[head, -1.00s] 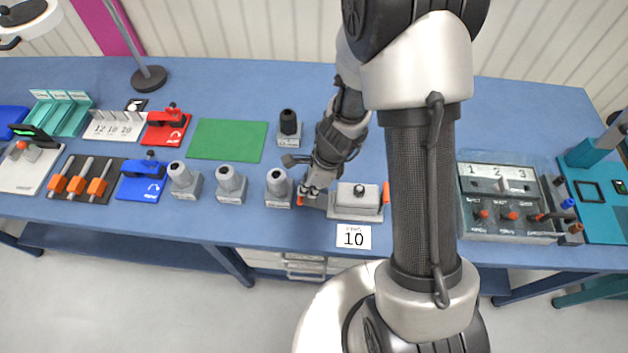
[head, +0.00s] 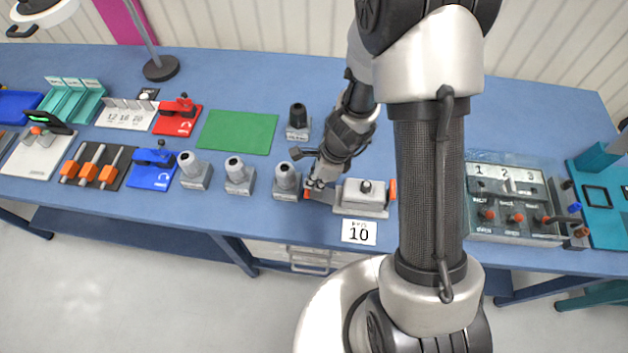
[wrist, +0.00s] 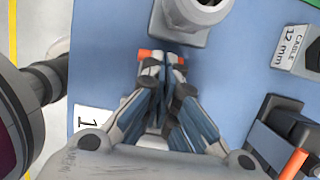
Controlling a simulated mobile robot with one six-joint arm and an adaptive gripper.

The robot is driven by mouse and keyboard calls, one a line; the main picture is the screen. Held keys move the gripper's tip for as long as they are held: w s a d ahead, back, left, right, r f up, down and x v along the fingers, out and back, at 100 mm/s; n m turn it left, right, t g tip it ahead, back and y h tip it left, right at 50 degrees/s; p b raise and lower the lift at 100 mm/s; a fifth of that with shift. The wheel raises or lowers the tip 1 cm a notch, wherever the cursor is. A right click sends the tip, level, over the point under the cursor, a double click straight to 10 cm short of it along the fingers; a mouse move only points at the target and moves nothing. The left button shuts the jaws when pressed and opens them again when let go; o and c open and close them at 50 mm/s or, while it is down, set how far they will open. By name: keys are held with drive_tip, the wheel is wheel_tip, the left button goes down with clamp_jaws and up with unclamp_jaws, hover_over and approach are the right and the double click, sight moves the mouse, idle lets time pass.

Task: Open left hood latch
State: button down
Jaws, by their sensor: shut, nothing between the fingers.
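The hood is a grey box (head: 352,198) with a dark knob on top, on the blue bench. Its left latch (head: 308,194) shows as a small orange piece by my fingertips; its right latch (head: 392,186) is orange too. My gripper (head: 317,184) is shut and empty, low at the hood's left end. In the wrist view my fingertips (wrist: 163,58) are together, with orange of the left latch (wrist: 146,54) showing beside them. The gripper hides most of the latch and hood there. I cannot tell whether the fingers touch the latch or whether it is open.
A grey cable gland (head: 287,183) stands close left of the hood, also at the top of the wrist view (wrist: 190,18). Another gland block (head: 298,124) stands behind. A green mat (head: 237,131) is farther left.

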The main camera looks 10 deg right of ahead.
sight(323, 192)
drive_tip(key=w+a+p+v, duration=0.1)
drive_tip(key=p+v, duration=0.6)
drive_tip(key=v, duration=0.6)
drive_tip(key=shift+s, duration=0.35)
drive_tip(key=shift+a+r, duration=0.2)
drive_tip(key=shift+r, duration=0.05)
